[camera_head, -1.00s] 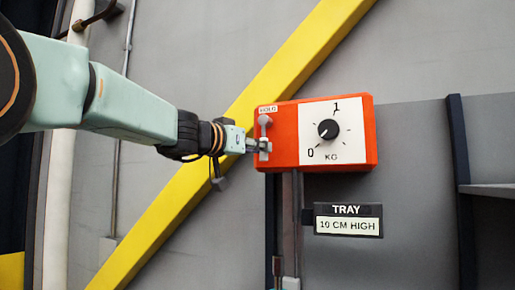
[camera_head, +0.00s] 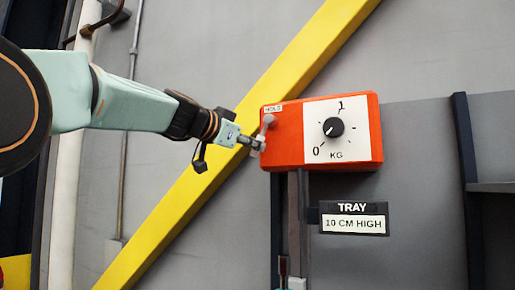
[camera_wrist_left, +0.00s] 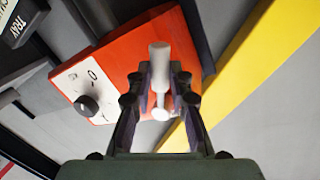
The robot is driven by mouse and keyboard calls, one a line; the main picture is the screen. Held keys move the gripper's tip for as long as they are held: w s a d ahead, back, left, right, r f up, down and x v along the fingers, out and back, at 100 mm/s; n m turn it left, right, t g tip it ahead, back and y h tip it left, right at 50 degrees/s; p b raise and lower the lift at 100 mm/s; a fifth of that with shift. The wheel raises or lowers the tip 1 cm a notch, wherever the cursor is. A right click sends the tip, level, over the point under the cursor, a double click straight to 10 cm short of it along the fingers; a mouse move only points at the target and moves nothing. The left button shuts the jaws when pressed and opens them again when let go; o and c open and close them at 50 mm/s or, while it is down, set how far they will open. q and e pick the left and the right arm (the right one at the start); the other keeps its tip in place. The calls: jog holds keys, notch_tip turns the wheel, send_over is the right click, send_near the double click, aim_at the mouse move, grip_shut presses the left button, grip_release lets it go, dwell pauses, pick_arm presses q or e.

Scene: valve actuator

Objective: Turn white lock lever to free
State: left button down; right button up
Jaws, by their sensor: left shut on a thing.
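The white lock lever (camera_head: 267,122) is on the left part of the orange box (camera_head: 288,150), under a small HOLD label (camera_head: 272,108). The lever is tilted, its lower end swung to the left of its upper end. My left gripper (camera_head: 257,146) comes in from the left and is shut on the lever's lower end. In the left wrist view the lever (camera_wrist_left: 160,62) stands between the two fingers of the gripper (camera_wrist_left: 160,82). The fingers hide part of the lever's lower end in the head view. My right gripper is not in view.
The box has a white dial face with a black knob (camera_head: 333,127), its pointer towards 0. A TRAY sign (camera_head: 352,218) reading 10 CM HIGH is below. A yellow diagonal beam (camera_head: 215,150) runs behind my left arm. Dark posts stand below and right of the box.

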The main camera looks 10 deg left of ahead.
pick_arm(q)
jog(key=shift+w+a+r+m+g+y+p, duration=0.2)
jog(key=shift+a+r+m+y+p, duration=0.25)
jog(key=shift+m, duration=0.75)
jog(key=shift+w+a+r+m+g+y+p, duration=0.1)
jog(key=shift+a+r+m+g+y, duration=0.15)
jog(key=shift+a+r+m, duration=0.7)
jog(key=shift+d+f+m, duration=0.2)
jog(key=shift+f+m, duration=0.05)
jog(key=shift+f, duration=0.15)
jog(key=c, duration=1.5)
grip_release()
jog(key=shift+c, duration=0.2)
jog(key=o, duration=0.3)
jog(key=shift+w+a, duration=0.1)
jog(key=shift+o, duration=0.2)
jog(key=shift+r, duration=0.1)
